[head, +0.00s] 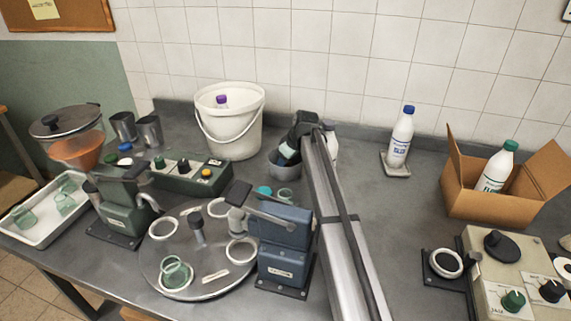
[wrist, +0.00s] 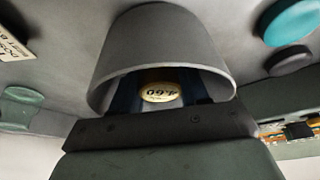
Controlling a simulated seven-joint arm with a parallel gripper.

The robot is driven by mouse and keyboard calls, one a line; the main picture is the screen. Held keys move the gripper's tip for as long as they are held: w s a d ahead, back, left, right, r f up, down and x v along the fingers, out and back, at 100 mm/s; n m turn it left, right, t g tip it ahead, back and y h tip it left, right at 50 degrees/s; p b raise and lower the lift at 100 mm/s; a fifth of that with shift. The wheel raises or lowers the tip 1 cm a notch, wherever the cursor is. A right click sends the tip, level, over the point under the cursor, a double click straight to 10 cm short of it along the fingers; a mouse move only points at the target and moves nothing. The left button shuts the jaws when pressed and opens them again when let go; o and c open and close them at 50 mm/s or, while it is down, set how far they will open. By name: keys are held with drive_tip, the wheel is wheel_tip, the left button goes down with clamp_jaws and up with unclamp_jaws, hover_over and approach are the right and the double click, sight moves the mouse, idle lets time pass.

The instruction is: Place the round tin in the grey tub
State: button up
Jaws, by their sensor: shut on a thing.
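The grey tub (head: 284,168) stands on the bench behind the blue-grey machine; it fills the upper middle of the wrist view (wrist: 160,35). My gripper (head: 289,151) reaches down into the tub's mouth. In the wrist view its dark fingers (wrist: 160,83) are inside the rim, on either side of the round tin. The tin (wrist: 159,93) shows a pale yellow face with dark printed figures. It is held between the fingers, within the tub's opening. Whether it touches the tub's floor is hidden. The tin cannot be seen in the head view.
A white bucket (head: 229,136) stands left of the tub, and a green control box (head: 188,174) is nearer left. A white bottle (head: 332,145) stands close behind my arm.

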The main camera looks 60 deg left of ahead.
drive_tip(key=shift+f, duration=0.35)
drive_tip(key=o, duration=1.1)
drive_tip(key=shift+c, duration=0.2)
drive_tip(key=shift+r, duration=0.15)
drive_tip(key=v, duration=1.2)
drive_tip(key=shift+d, duration=0.1)
